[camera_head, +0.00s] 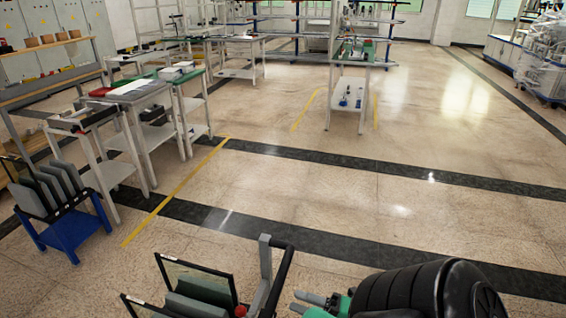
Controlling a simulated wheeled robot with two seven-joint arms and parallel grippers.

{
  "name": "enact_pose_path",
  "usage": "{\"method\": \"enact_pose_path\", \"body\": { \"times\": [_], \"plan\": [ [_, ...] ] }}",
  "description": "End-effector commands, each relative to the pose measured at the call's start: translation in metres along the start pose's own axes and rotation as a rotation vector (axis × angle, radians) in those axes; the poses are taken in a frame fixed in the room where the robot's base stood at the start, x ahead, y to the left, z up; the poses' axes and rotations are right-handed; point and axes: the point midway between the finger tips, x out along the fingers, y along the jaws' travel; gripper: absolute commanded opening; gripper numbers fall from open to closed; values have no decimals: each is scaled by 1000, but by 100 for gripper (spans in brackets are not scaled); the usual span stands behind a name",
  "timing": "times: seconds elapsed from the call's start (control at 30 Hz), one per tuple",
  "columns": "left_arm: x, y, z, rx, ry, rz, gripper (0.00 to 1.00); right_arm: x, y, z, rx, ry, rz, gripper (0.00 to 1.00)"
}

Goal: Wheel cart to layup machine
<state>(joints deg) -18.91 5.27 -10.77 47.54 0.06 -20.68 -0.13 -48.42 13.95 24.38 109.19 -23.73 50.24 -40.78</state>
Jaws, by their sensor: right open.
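A cart (205,286) stands at the bottom middle, cut off by the lower edge. It carries grey panels and dark-framed clear plates, with a black handle bar (283,276) on its right side. My right gripper (304,303) is just right of this handle, open, with its grey fingers pointing left toward it. I cannot tell whether they touch it. My black right arm covers the area behind the gripper. My left gripper is not in view. I cannot tell for sure which equipment is the layup machine.
A blue rack with grey panels (65,232) stands at the left. Worktables (140,90) line the left side beside a yellow floor line (178,190). A narrow table (350,88) stands at the back middle. Wrapped goods (545,50) stand at the far right. The middle and right floor is clear.

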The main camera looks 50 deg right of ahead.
Motion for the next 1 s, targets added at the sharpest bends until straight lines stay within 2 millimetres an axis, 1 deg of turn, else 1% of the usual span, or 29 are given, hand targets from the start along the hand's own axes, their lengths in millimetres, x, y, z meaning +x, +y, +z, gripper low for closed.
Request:
{"method": "enact_pose_path", "body": {
  "times": [0.03,0.1,0.2,0.33,0.5,0.73,1.0],
  "plan": [
    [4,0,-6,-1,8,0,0,-14,-3,0,0,-2,-4,44],
    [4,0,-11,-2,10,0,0,-28,-3,0,1,-2,-3,44],
    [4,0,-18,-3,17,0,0,-44,-2,0,1,-2,-3,44],
    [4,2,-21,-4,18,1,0,-58,-1,0,0,-1,-2,44],
    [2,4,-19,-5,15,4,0,-63,0,0,0,0,0,44],
    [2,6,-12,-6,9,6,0,-63,0,0,0,0,0,44],
    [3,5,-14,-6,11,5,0,-63,0,0,0,0,0,44]
  ]
}}
